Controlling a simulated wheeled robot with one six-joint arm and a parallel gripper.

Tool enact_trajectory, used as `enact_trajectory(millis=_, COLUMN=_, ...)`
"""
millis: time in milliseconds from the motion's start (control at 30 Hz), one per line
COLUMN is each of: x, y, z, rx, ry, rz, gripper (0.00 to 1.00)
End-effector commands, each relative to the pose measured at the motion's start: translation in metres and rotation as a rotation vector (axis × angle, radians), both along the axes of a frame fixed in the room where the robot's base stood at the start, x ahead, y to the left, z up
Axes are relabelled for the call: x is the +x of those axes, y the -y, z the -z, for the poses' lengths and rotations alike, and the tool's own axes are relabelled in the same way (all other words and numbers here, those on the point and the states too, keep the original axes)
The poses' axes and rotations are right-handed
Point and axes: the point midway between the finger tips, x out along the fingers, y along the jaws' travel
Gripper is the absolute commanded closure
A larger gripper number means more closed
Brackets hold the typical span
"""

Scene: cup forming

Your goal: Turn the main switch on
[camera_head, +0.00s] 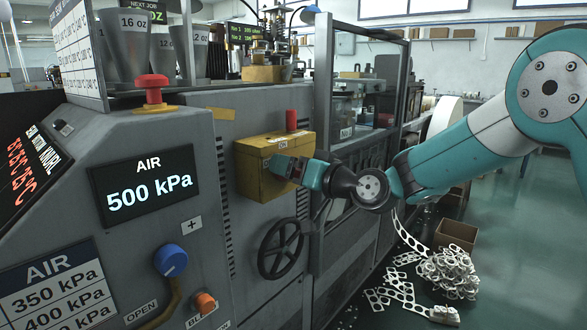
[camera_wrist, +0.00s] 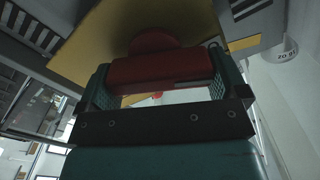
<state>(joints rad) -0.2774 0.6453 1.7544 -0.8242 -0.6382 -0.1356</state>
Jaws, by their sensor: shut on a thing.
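The main switch is a yellow box (camera_head: 253,173) on the grey machine's front, with a small label near its upper right that seems to read ON. My gripper (camera_head: 290,169) is at the front face of this box. In the wrist view my gripper (camera_wrist: 160,82) has one finger on each side of a red handle (camera_wrist: 160,68) and is shut on it. A round red hub (camera_wrist: 152,40) joins the handle to the yellow plate (camera_wrist: 95,45). In the head view my gripper hides the gripped part. A red upright piece (camera_head: 291,120) shows at the box's top.
A black handwheel (camera_head: 280,249) is below the box. A red mushroom button (camera_head: 152,88), an air display (camera_head: 146,186) reading 500 kPa and a blue knob (camera_head: 171,260) are to the left. Scrap webbing (camera_head: 450,272) and a cardboard box (camera_head: 456,235) lie on the floor at right.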

Motion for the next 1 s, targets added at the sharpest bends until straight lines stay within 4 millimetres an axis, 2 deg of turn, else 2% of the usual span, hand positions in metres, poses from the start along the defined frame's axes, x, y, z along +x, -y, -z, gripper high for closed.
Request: enact_trajectory(millis=1000, x=0.0052, y=0.0044, z=0.0032, rx=0.573, ry=-0.738, rz=0.001, gripper=0.32)
